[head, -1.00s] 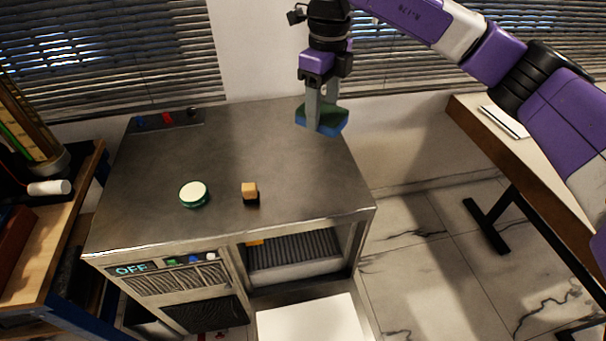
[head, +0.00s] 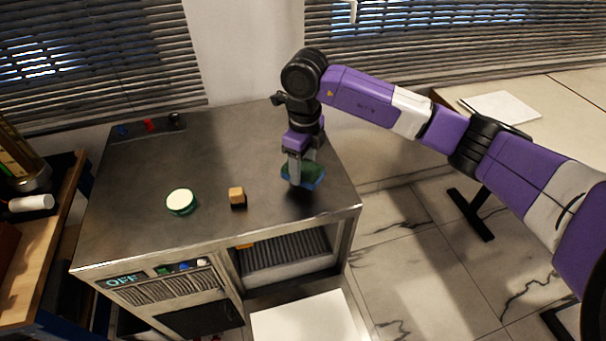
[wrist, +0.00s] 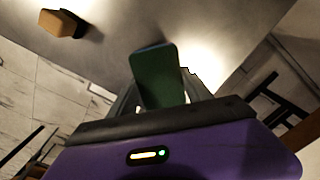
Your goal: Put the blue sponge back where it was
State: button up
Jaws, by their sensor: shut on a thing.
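The blue sponge (head: 314,183) has a dark green upper layer and a blue lower layer. My gripper (head: 301,172) is shut on it, with the fingers pointing down. It is over the right part of the metal cabinet top (head: 200,145), close above the surface; I cannot tell whether it touches. In the wrist view the sponge (wrist: 158,75) shows its green face between the fingers.
The block also shows in the wrist view (wrist: 58,22). Small coloured items (head: 150,125) lie at the back left.

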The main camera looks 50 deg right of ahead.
aim_at(303, 168)
jog(key=shift+f, duration=1.8)
jog(key=shift+f, duration=0.15)
jog(key=o, duration=1.3)
